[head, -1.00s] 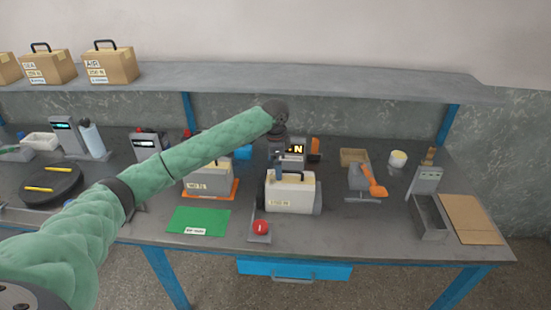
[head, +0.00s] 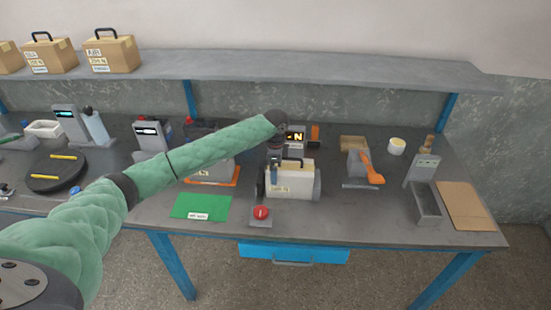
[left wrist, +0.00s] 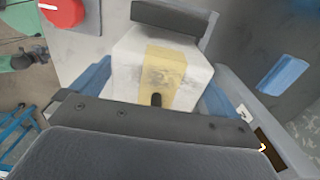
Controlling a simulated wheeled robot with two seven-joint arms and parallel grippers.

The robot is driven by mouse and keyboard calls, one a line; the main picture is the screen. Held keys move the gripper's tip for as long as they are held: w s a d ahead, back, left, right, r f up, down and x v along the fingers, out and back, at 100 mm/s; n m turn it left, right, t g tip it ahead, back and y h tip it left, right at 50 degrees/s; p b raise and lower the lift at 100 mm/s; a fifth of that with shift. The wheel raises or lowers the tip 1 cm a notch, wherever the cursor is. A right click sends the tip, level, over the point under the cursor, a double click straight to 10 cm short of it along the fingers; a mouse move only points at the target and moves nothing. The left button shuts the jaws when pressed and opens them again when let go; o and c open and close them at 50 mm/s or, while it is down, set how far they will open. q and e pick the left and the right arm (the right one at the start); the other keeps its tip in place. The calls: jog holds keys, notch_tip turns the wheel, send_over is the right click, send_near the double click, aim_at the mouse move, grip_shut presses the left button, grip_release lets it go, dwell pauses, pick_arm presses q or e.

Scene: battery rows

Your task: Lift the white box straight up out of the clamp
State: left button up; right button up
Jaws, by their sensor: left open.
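Whether the fingers touch the box cannot be told. My right gripper is not in view.
A red button (head: 261,212) is in front of the clamp, with a green mat (head: 200,206) to its left. A display (head: 295,137) stands behind the box. An orange-handled device (head: 360,168) is to the right, with some clear bench between.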

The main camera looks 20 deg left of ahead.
pick_arm(q)
jog(key=shift+f, duration=0.15)
jog(key=c, duration=1.6)
jog(key=shift+o, duration=0.2)
jog(key=shift+r, duration=0.25)
